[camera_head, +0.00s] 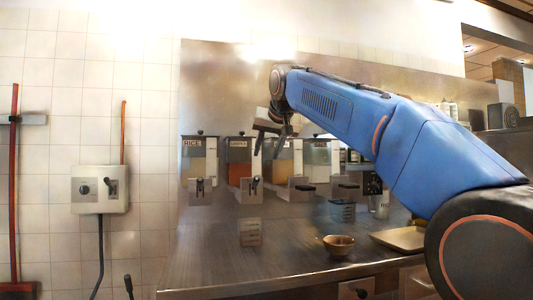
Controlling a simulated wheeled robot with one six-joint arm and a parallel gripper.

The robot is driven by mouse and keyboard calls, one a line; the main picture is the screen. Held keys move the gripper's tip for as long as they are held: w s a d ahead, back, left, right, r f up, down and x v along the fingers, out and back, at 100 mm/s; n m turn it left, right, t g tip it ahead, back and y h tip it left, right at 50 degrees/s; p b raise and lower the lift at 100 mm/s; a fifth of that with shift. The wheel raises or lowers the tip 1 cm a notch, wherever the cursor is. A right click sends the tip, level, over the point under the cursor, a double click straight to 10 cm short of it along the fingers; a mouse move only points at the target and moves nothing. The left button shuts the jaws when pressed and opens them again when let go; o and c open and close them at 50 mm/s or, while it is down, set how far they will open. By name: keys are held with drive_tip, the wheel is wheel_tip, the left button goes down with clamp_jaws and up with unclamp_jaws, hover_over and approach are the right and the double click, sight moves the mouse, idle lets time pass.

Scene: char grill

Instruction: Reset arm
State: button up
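My blue arm reaches from the right edge across the upper middle of the head view. My gripper (272,132) hangs at the arm's far end, in front of the dispensers and above the steel counter.
Several dispensers, one labelled RICE (198,155), line the back of the steel counter (215,262). A small bowl (338,245) and a tray (400,238) sit near its front right. A grey control box (100,190) is on the tiled wall.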

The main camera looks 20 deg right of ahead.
drive_tip(key=s+d+f+g, duration=0.2)
drive_tip(key=s+f, duration=1.1)
drive_tip(key=f, duration=0.4)
drive_tip(key=s+d+f+n+g, duration=0.1)
drive_tip(key=s+d+f+g, duration=0.1)
drive_tip(key=s+f, duration=1.2)
drive_tip(key=s+d+f+n+g, duration=0.1)
drive_tip(key=s+d+f, duration=0.1)
drive_tip(key=s+f, duration=1.2)
wheel_tip(320, 180, down, 7)
drive_tip(key=shift+d+f+g, duration=0.15)
drive_tip(key=shift+d+g, duration=0.1)
drive_tip(key=shift+g, duration=0.15)
